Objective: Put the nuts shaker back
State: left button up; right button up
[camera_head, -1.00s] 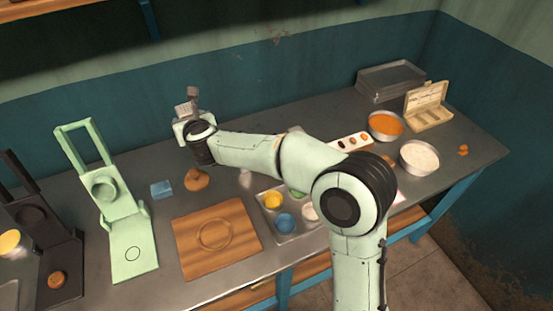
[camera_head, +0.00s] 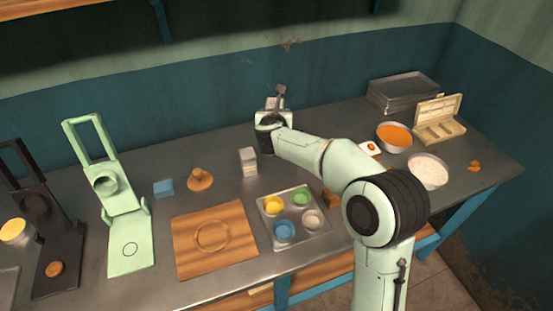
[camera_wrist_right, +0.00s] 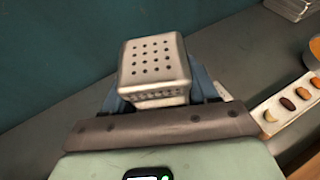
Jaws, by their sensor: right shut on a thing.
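My right gripper (camera_head: 278,97) is over the back of the counter in the head view, largely hidden by its own wrist. In the right wrist view, a metal shaker (camera_wrist_right: 154,65) with a perforated top sits between the blue fingers of my right gripper (camera_wrist_right: 163,92), which is shut on it. Its contents are hidden. Another grey box-like shaker (camera_head: 249,161) stands upright on the counter, left of and below my gripper in the head view. My left gripper is not in view.
A metal tray with coloured bowls (camera_head: 318,239) and a wooden board (camera_head: 190,262) lie in front. A white ingredient strip (camera_wrist_right: 286,106) is to the right in the wrist view. Bowls (camera_head: 428,172) and a wooden box (camera_head: 458,130) stand further right. My arm crosses the right half.

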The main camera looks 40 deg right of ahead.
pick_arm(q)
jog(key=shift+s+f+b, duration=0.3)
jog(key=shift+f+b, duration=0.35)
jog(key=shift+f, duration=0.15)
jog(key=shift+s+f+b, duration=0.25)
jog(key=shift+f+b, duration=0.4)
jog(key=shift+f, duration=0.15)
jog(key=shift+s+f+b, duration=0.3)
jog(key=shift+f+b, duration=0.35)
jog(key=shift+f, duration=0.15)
pick_arm(e)
jog(key=shift+f, duration=8.15)
jog(key=shift+f+b, duration=0.2)
jog(key=shift+b, duration=0.15)
jog(key=o, duration=0.9)
jog(key=shift+c, duration=0.2)
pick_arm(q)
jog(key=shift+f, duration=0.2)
pick_arm(e)
jog(key=shift+r, duration=0.1)
